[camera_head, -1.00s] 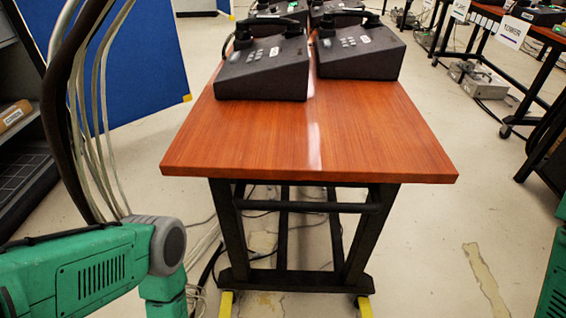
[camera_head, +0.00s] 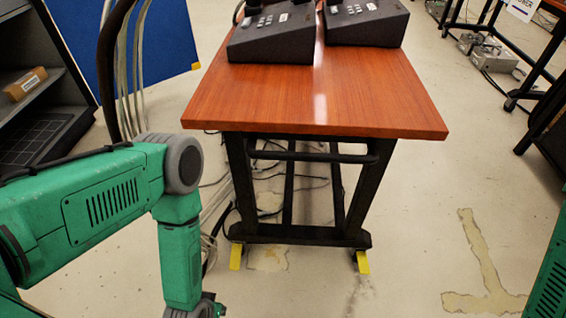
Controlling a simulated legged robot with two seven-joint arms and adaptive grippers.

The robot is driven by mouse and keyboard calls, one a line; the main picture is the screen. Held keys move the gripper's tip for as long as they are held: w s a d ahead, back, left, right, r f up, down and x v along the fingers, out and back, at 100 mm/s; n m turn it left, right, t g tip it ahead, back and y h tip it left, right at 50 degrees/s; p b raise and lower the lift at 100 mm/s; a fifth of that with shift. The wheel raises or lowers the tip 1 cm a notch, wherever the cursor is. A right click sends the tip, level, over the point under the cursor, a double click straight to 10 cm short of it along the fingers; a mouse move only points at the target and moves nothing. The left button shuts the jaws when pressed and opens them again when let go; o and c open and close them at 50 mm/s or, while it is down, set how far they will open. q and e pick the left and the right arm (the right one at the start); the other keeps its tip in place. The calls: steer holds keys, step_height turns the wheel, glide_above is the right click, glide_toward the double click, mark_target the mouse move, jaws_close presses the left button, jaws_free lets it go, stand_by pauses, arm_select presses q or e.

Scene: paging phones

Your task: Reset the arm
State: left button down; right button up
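My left arm, green with grey joints, comes in from the left in the head view and bends down beside the table's near left leg. Only a dark part at its lower end shows at the bottom edge, and its gripper fingers are out of the frame. A green piece of my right arm shows at the right edge; its gripper is not in view. The wooden table (camera_head: 310,105) stands ahead, with two dark desk phones on it, a left phone (camera_head: 270,42) and a right phone (camera_head: 367,25), both cut by the top edge.
A grey shelf (camera_head: 35,85) with a small brown box (camera_head: 25,84) stands at the left, before a blue panel (camera_head: 165,45). Cables hang near my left arm. Dark table frames (camera_head: 525,90) stand at the right. The floor (camera_head: 420,220) right of the table is clear.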

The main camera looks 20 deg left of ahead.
arm_select(q)
steer(key=s+a+r+m+g+p, duration=0.1)
steer(key=r+p, duration=0.1)
steer(key=r, duration=1.1)
steer(key=s+a+r+m+g+p, duration=0.1)
steer(key=s+r+g+p, duration=0.1)
steer(key=r, duration=1.2)
steer(key=shift+s+a+r+p, duration=0.15)
steer(key=shift+r+p, duration=0.05)
steer(key=shift+p, duration=0.6)
